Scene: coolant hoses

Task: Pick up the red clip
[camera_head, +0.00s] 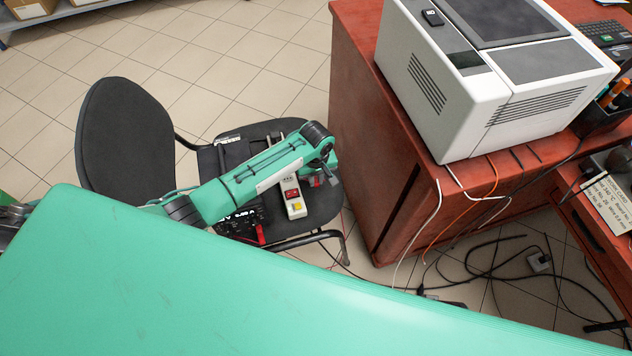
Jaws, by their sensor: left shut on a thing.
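My left arm reaches in from the left over the black chair, and my left gripper (324,178) is low over the right part of its seat. It is shut on a small red piece, the red clip (313,182), which shows only in part between the dark fingers. A black device with a red part (242,222) lies on the seat to the left, partly under my arm. A white power strip (294,204) with a red and a yellow switch lies beside the gripper. My right gripper is out of view.
The black chair (125,140) stands left of the red-brown desk (350,110). A large white machine (480,70) stands on the desk. Loose cables (485,265) hang from the desk and lie on the tiled floor. Floor behind the chair is clear.

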